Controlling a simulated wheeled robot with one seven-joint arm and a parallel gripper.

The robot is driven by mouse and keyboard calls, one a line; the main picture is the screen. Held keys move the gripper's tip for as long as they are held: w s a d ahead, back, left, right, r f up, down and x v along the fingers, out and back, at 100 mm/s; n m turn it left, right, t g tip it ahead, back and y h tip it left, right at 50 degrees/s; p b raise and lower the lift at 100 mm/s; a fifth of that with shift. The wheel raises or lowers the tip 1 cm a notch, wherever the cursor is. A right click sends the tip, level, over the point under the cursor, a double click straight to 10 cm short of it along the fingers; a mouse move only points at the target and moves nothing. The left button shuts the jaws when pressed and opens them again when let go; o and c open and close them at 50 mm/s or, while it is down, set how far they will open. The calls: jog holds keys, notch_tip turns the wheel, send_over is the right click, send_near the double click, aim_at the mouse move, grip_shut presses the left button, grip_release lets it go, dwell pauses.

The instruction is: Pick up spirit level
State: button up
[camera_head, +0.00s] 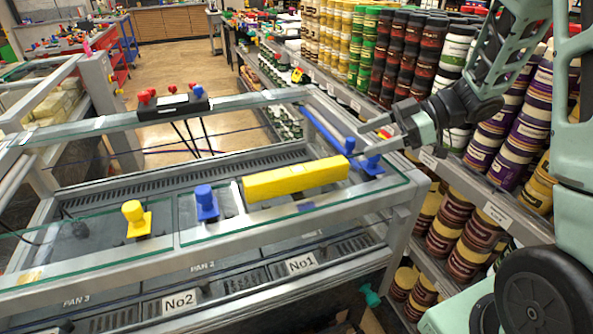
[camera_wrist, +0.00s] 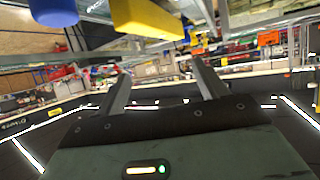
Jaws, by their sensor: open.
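A long yellow bar (camera_head: 296,179), which looks like the spirit level, lies on the glass top of the metal frame, near its right end. No vials can be made out on it. My gripper (camera_head: 364,138) is to the right of the bar and a little beyond it, apart from it, with fingers pointing left. In the wrist view the gripper (camera_wrist: 160,72) has its fingers spread with nothing between them. The end of the yellow bar (camera_wrist: 146,18) shows at the top of that view, beyond the fingertips.
A blue knob (camera_head: 206,203) stands left of the bar, and a yellow knob (camera_head: 136,219) stands farther left. A blue handle (camera_head: 327,130) with blue posts lies close to my gripper. A black device (camera_head: 172,107) sits on the back rail. Shelves of cans (camera_head: 505,130) crowd the right side.

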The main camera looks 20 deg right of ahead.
jog(key=p, duration=0.1)
send_near(298, 169)
jog(key=shift+w+a+f, duration=0.15)
jog(key=shift+w+a, duration=0.2)
jog(key=shift+a, duration=0.2)
jog(key=shift+w+a+f, duration=0.15)
jog(key=shift+w+a, duration=0.2)
jog(key=shift+a, duration=0.15)
jog(key=shift+s+f+p+x, duration=0.1)
jog(key=shift+p+x, duration=0.25)
jog(key=shift+x, duration=0.65)
jog(key=shift+s+f+p+x, duration=0.15)
jog(key=shift+p+x, duration=0.15)
jog(key=shift+x, duration=0.75)
jog(key=shift+s+f+p+x, duration=0.1)
jog(key=shift+p+x, duration=0.25)
jog(key=shift+x, duration=0.65)
grip_shut()
jog(key=shift+r, duration=0.1)
